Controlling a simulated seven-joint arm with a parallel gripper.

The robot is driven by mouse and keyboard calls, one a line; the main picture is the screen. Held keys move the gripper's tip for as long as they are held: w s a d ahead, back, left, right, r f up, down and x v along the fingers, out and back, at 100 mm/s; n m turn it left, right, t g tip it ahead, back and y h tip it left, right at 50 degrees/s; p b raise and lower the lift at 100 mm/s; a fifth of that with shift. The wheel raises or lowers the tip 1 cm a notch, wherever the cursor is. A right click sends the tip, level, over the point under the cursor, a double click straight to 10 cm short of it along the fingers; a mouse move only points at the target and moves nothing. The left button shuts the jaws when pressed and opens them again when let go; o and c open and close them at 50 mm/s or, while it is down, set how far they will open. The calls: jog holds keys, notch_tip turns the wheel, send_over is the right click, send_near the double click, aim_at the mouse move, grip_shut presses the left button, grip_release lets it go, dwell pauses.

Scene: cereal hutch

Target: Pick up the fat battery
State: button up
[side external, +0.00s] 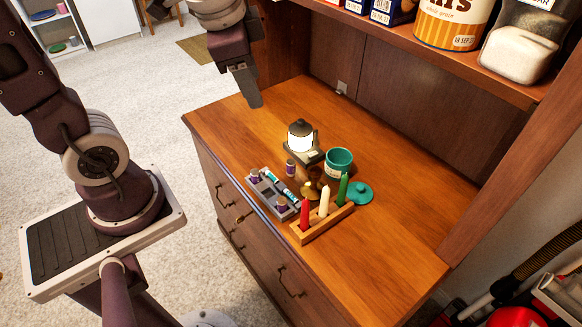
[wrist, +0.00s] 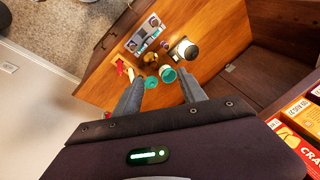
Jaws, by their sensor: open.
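A short, fat purple battery (side external: 290,168) with a pale top stands upright on the wooden top, between the grey tray and the lantern. The tray also shows in the wrist view (wrist: 146,36). My gripper (side external: 254,98) is open and empty, high above the back-left part of the top, well apart from the batteries.
A lit lantern (side external: 301,139), a teal cup (side external: 338,163), a teal lid (side external: 360,193), a small brass-coloured item (side external: 309,191) and a candle holder (side external: 322,224) crowd around the tray. A shelf (side external: 480,72) with food packages overhangs the back. The front-right top is clear.

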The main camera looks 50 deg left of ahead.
jog(key=w+a+f+m+g, duration=0.25)
jog(key=w+f+m, duration=0.35)
jog(key=w+f, duration=0.3)
jog(key=m+g, duration=0.1)
jog(key=m, duration=0.5)
send_over(291, 161)
jog(key=d, duration=0.2)
notch_tip(291, 161, down, 16)
jog(key=f, duration=0.2)
jog(key=a+f, duration=0.1)
jog(key=f, duration=0.2)
jog(key=a+f, duration=0.1)
jog(key=f, duration=0.1)
jog(key=shift+f, duration=0.25)
grip_shut()
